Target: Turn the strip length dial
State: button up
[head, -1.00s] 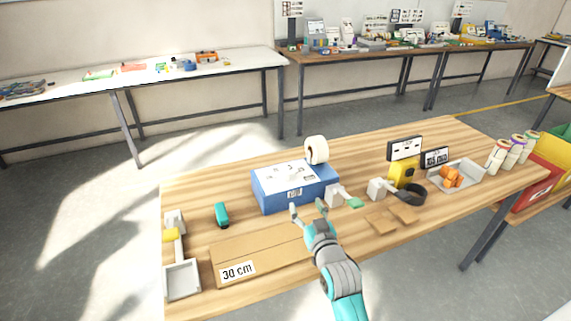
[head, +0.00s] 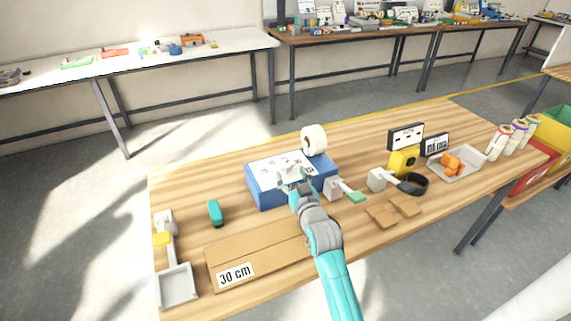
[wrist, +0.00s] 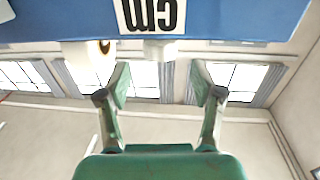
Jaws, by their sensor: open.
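The blue box (head: 264,197) stands mid-table with a white top plate (head: 262,168) and a white tape roll (head: 314,140) at its back right. Small pale knob-like parts sit on the plate; I cannot tell which is the strip length dial. My gripper (head: 292,179) is open and empty at the box's front upper edge, hiding part of the front and top. In the wrist view the box (wrist: 230,20) fills the top, with a "cm" label (wrist: 150,14) upside down. A pale knob (wrist: 160,48) shows between the open fingers (wrist: 160,85), apart from them.
A lever with a green end (head: 355,196) is right of the box. A yellow device (head: 403,163), black ring (head: 413,186) and grey tray (head: 455,171) lie further right. A teal tool (head: 215,213), cardboard strip with "30 cm" sign (head: 237,275) and grey tray (head: 177,288) lie left and front.

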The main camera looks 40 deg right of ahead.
aim_at(288, 168)
jog(key=shift+x, duration=2.9)
jog(key=c, duration=1.1)
